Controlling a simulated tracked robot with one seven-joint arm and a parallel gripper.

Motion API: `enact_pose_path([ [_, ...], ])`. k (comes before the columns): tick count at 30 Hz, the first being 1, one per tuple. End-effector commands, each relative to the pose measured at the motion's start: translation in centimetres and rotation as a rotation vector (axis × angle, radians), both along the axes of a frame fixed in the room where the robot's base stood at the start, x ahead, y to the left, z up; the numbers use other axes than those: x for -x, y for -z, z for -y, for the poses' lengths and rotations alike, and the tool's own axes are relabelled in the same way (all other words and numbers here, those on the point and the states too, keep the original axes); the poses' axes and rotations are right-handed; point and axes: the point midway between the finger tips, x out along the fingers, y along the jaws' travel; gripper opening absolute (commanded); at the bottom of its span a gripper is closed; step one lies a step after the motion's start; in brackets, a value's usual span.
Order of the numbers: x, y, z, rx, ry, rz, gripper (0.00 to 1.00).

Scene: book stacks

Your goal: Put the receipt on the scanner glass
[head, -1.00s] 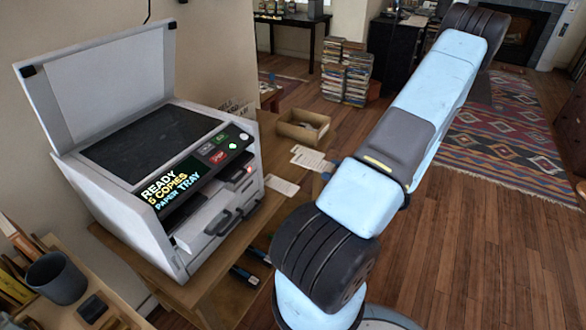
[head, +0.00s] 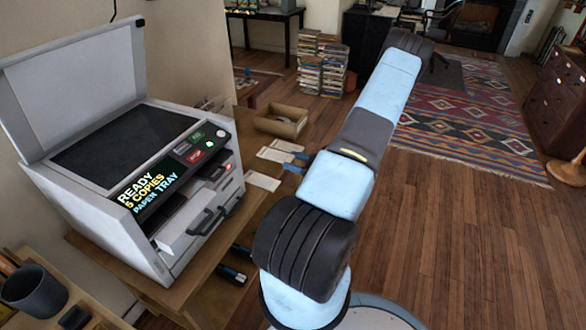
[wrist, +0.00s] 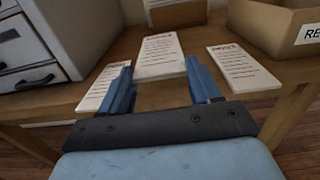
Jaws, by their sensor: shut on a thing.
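The scanner (head: 110,240) stands on a wooden table at the left with its lid (head: 75,85) raised and its dark glass (head: 125,145) bare. Three printed paper slips lie on the table to its right. In the wrist view they are a left slip (wrist: 103,88), a middle slip (wrist: 160,55) and a right slip (wrist: 243,70). Their print is too small to tell which is the receipt. My gripper (wrist: 160,72) has its blue fingers on either side of the middle slip, shut on its edges. The gripper (head: 299,162) is partly hidden by my arm in the head view.
An open cardboard box (head: 281,122) stands behind the slips; it is at the right in the wrist view (wrist: 285,28). A grey cup (head: 35,290) stands on a wooden surface at the lower left. Open floor lies to the right.

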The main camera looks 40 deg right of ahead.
Motion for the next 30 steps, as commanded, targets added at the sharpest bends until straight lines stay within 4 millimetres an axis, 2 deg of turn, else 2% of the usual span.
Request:
enact_pose_path([
  [8,-1.1,1.4,0.2,0.0,0.0,0.0,0.34],
  [15,-1.3,4.0,0.3,-0.001,0.0,0.0,0.34],
  [28,-1.2,4.5,0.3,0.0,0.0,0.0,0.34],
  [29,-1.2,4.6,0.3,0.0,0.0,0.0,0.63],
  [30,-1.2,4.5,0.3,0.0,0.0,0.0,0.67],
])
